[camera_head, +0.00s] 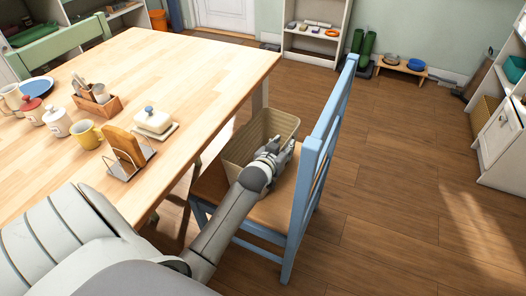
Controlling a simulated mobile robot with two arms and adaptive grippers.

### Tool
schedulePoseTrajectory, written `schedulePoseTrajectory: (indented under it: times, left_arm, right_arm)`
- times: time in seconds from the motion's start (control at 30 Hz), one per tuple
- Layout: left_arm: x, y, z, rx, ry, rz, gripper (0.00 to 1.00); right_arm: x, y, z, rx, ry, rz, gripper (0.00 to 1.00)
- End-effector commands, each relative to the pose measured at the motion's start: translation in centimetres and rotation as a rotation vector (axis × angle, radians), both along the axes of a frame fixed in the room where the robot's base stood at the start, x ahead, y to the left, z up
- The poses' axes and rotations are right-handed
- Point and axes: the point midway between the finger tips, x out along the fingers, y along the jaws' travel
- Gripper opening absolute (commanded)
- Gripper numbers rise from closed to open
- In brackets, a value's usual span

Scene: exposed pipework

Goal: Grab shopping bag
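A beige, woven-looking open container (243,146), possibly the shopping bag, stands upright on the seat of a blue chair (311,160) by the table. No other bag is plain to see. My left gripper (283,150) is at the container's near right side, between it and the chair's backrest. It overlaps the rim in the picture, and I cannot tell if it touches. Its fingers are small and partly hidden by the wrist, so their opening is unclear. My forearm and wrist hide the container's lower near part. My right gripper is out of view.
A wooden table (205,75) fills the left, with a napkin holder (128,155), butter dish (154,121), yellow mug (86,134) and jars. The chair's backrest stands close on the gripper's right. Open floor (400,170) lies beyond, with shelves and a pet-bowl stand (403,68) farther back.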

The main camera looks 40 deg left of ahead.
Motion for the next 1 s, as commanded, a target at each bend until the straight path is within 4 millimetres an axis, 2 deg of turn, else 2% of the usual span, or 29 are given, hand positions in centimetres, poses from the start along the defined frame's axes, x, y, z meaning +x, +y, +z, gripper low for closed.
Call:
schedulePoseTrajectory:
  times: [0.2,0.47,1.0]
  left_arm:
    - [0.05,0.0,0.01,0.0,0.0,0.0,0.33]
    - [0.02,0.0,-0.01,0.0,0.0,0.0,0.0]
    - [0.02,-0.09,0.0,-0.006,-0.001,0.0,0.0]
  right_arm:
    - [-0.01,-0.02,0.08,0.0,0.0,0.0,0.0]
    - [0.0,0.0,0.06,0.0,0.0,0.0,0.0]
    - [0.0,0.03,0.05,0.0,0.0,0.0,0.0]
